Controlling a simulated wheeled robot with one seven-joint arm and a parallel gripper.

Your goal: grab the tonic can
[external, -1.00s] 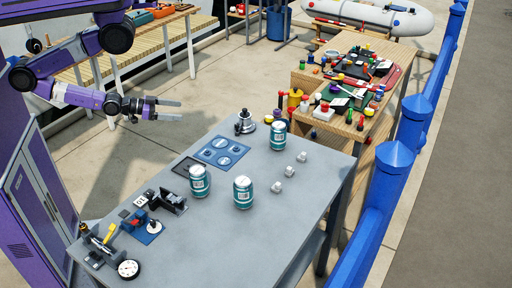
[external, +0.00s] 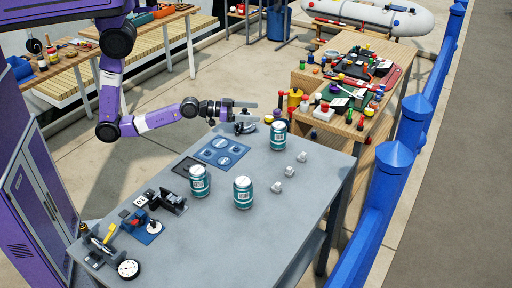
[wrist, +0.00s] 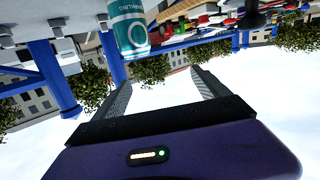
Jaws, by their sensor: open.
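Three teal-and-white cans stand upright on the grey table: a far can (external: 278,135), a near left can (external: 199,181) and a near middle can (external: 243,192). Their labels are too small to read, so I cannot tell which is tonic. My gripper (external: 246,110) is open and empty, above the table's far edge, left of the far can and apart from it. The wrist view is upside down. There, a teal can (wrist: 129,32) shows at the top, beyond the open fingers (wrist: 158,84) and outside the gap between them.
A metal winch (external: 243,126) stands right beneath my gripper. Small white blocks (external: 289,171) sit right of the cans. A wooden table (external: 352,131) with many small items stands behind. The grey table's right front is clear.

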